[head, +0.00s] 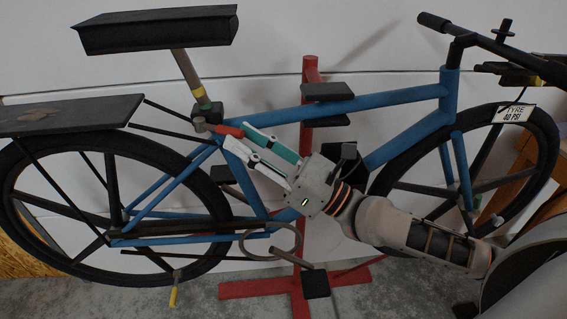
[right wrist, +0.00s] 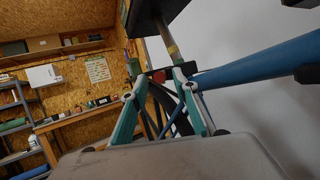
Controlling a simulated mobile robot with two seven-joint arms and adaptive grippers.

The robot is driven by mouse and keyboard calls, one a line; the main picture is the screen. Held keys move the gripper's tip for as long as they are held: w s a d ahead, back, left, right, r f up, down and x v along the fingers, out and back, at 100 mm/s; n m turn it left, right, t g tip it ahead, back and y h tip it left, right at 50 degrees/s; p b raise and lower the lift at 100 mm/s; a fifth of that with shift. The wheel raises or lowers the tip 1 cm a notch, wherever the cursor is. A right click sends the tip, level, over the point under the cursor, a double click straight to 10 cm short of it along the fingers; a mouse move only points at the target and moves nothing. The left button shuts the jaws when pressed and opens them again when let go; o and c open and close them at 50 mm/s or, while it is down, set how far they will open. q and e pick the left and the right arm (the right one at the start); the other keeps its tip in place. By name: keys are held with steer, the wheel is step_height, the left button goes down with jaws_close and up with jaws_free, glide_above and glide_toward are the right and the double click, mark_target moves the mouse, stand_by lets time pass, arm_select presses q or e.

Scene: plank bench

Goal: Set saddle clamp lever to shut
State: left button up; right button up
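The saddle clamp lever (head: 226,131) is a short red lever at the seat post's base, pointing right and slightly down from the clamp (head: 208,113). My right gripper (head: 239,136) reaches in from the lower right, its fingertips on either side of the lever's free end. In the right wrist view, the lever's red end (right wrist: 158,76) shows between the two teal-and-white fingers (right wrist: 162,79). The fingers stand apart, with a gap visible beside the lever; I cannot tell whether one touches it. My left gripper is not in view.
The blue bicycle frame (head: 400,108) stands on a red repair stand (head: 310,72). The black saddle (head: 155,32) is above the clamp, and a dark rear rack (head: 60,116) lies to its left. The blue seat tube (head: 246,178) runs just below my fingers. Shelves and a workbench (right wrist: 85,120) are farther off.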

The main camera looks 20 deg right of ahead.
steer(key=v, duration=0.8)
steer(key=shift+h, duration=0.3)
steer(key=shift+s+d, duration=0.1)
steer(key=shift+s, duration=0.05)
